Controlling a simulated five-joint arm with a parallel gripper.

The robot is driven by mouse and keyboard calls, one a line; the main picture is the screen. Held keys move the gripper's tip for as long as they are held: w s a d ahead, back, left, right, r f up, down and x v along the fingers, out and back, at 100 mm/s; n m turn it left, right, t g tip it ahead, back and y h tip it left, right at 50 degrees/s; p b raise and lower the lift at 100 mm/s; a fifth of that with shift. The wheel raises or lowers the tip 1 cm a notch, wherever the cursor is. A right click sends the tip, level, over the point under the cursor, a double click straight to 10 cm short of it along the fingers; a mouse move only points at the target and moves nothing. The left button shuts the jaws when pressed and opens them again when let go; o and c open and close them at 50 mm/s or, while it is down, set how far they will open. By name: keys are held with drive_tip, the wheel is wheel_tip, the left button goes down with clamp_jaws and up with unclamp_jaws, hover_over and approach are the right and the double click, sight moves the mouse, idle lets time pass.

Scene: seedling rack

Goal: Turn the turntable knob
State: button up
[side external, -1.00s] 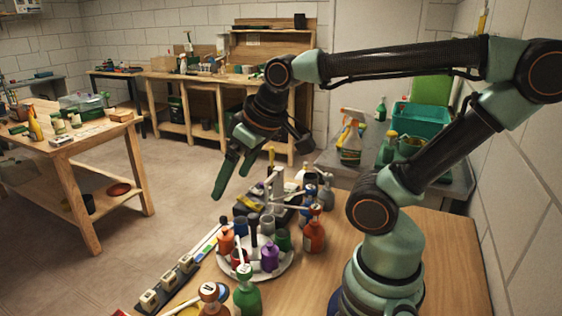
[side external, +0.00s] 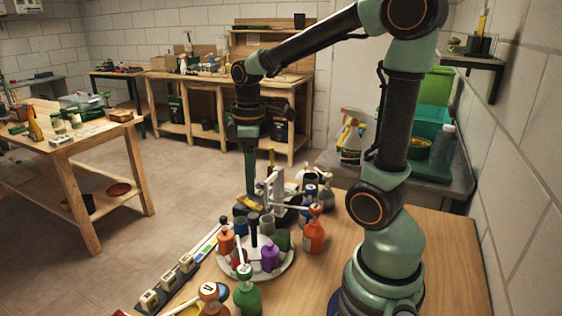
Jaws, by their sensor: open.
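The turntable (side external: 285,269) is a round pale plate on the wooden bench, with several small coloured bottles and cups standing on it. A dark upright knob (side external: 253,231) rises at its middle. An orange bottle (side external: 227,241), a purple bottle (side external: 270,257) and a red bottle partly hide the plate. My gripper (side external: 250,189) points straight down, above the knob in the picture. Its green fingers overlap from this side, so the gap between them is hard to see. It is open, holds nothing visible, and appears apart from the knob. Its exact depth over the turntable cannot be told.
Spray bottles crowd around the turntable: an orange-red one (side external: 314,236) at right and a green one (side external: 246,291) in front. A grey stand (side external: 275,190) rises close behind. A dark strip with pale blocks (side external: 168,283) lies at left. Bare bench (side external: 450,260) shows at right.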

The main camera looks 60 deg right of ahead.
sight(254, 216)
wheel_tip(254, 216, down, 11)
drive_tip(key=shift+d+r, duration=0.1)
drive_tip(key=shift+r, duration=0.1)
idle(0.3)
clamp_jaws()
